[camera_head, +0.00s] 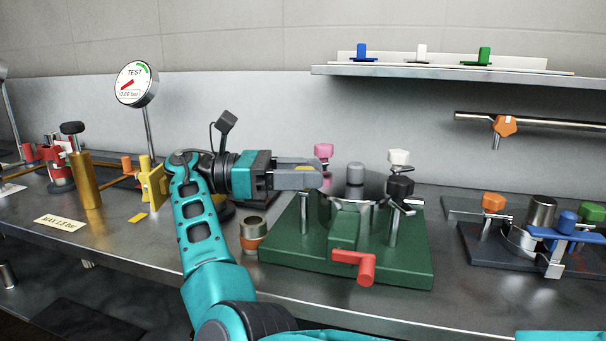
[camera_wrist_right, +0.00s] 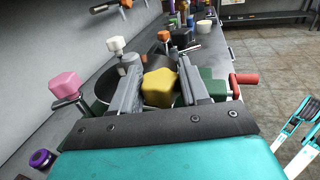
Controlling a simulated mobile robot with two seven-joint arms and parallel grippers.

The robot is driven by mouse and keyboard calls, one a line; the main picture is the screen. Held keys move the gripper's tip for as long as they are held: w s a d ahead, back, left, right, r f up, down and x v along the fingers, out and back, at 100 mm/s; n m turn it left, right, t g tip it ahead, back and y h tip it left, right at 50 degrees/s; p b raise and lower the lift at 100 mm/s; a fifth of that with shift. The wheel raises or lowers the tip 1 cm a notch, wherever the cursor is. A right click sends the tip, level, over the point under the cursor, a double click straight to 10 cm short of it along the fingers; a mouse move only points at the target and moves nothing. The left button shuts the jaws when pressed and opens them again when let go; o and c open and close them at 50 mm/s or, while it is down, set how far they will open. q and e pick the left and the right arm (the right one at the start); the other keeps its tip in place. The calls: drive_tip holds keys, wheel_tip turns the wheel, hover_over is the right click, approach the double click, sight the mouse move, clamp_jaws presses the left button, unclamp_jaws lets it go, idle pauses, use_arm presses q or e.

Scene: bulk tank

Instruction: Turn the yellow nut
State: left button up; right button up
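The yellow nut (camera_wrist_right: 159,88) sits between the two fingers of my right gripper (camera_wrist_right: 160,75) in the right wrist view, with no clear gap on either side. The fingers hide most of the nut there. My left gripper is not recognisable in either view.
A pink knob (camera_head: 323,151), a white knob (camera_head: 399,157) and a red handle (camera_head: 355,266) are close around the gripper on the green fixture. A dark fixture with a blue handle (camera_head: 562,233) stands to the right. A shelf (camera_head: 440,71) hangs above.

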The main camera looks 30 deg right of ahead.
drive_tip(key=shift+o, duration=1.7)
wheel_tip(320, 180, up, 20)
drive_tip(key=p, duration=0.6)
